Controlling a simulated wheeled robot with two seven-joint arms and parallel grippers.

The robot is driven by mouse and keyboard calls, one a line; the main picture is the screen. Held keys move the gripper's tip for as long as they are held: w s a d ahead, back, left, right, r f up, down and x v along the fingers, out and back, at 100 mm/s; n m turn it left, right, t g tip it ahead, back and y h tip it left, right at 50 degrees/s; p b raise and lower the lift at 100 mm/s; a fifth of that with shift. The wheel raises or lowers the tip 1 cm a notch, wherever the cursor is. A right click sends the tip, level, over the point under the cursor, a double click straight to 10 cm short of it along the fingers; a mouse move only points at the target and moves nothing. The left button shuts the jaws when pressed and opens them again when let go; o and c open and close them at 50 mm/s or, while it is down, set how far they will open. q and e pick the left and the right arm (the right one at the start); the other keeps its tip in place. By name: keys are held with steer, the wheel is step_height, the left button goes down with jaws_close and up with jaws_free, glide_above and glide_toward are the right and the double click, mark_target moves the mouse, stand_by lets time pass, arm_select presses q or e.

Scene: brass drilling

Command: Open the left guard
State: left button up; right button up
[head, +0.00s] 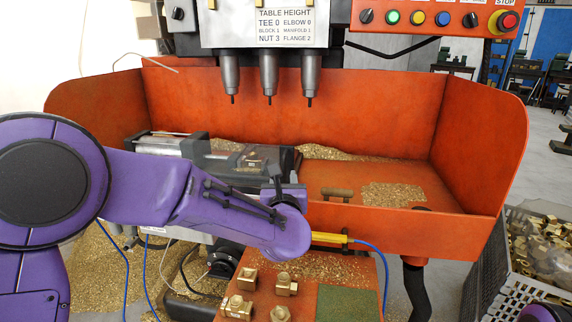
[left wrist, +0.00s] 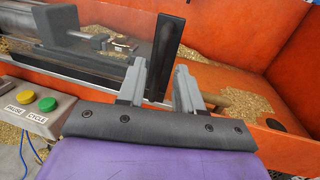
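The left guard is a smoky see-through panel (head: 235,158) over the machine bed in the head view, with a dark upright edge bar at its right end. In the left wrist view the panel (left wrist: 120,38) and the black bar (left wrist: 166,52) show close up. My left gripper (head: 283,183) is at the bar's near side, partly hidden by my purple arm. In the left wrist view its two grey fingers (left wrist: 159,86) are apart, with the bar's lower part seen between them. I cannot tell whether they touch it. My right gripper is not in view.
An orange chip tray (head: 480,165) with brass chips surrounds the bed. A brass-coloured handle (head: 337,193) lies just right of my gripper. Three spindles (head: 268,75) hang above. A button box (left wrist: 38,110) stands at the near left. Brass parts (head: 284,284) sit on the front shelf.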

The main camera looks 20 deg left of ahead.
mark_target(284, 171)
arm_select(q)
steer(key=x, duration=0.2)
steer(key=p+x, duration=0.1)
steer(key=x, duration=0.2)
steer(key=shift+w+f, duration=0.2)
steer(key=shift+s, duration=0.1)
steer(key=shift+c, duration=0.3)
